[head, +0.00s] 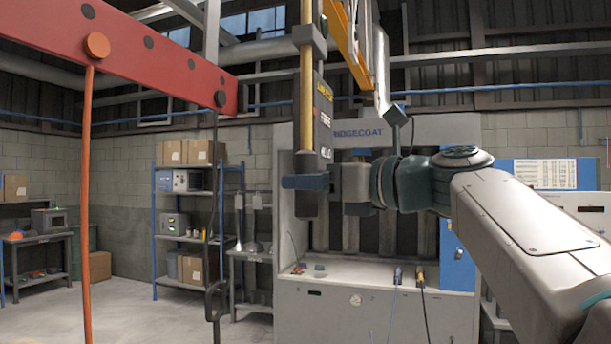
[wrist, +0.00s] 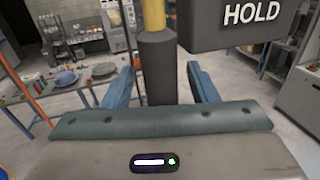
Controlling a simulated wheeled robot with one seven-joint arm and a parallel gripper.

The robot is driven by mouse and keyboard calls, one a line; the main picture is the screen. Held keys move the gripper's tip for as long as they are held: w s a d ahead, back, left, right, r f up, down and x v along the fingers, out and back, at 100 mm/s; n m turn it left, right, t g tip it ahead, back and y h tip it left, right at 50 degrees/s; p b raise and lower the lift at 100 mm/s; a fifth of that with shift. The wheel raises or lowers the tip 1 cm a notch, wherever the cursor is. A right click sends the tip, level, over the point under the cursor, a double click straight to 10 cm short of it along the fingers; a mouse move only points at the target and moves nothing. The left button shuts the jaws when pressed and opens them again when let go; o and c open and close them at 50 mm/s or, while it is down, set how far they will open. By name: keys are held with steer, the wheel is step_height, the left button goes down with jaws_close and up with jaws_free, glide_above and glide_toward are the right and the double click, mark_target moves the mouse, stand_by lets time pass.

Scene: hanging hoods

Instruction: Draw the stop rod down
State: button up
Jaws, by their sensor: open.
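A yellow rod (head: 306,100), apparently the stop rod, hangs upright in the middle of the head view. It ends in a dark cylindrical grip (head: 305,205). In the wrist view the dark grip (wrist: 157,65) stands between the two blue fingers, with a little yellow above it. My gripper (head: 305,182) is open around the grip; in the wrist view gaps show on both sides of it. One blue finger hides part of the grip in the head view. A dark plate reading HOLD (wrist: 248,20) hangs beside the rod.
A red beam (head: 150,55) with a hanging orange rod (head: 87,200) is at the left. A spray booth (head: 380,300) and shelves (head: 185,240) stand behind. The floor at lower left looks clear.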

steer(key=shift+w+a, duration=0.35)
steer(key=shift+a, duration=0.1)
jaws_close()
step_height(320, 180, down, 6)
steer(key=b, duration=0.3)
steer(key=shift+b, duration=0.35)
steer(key=shift+f, duration=0.3)
jaws_free()
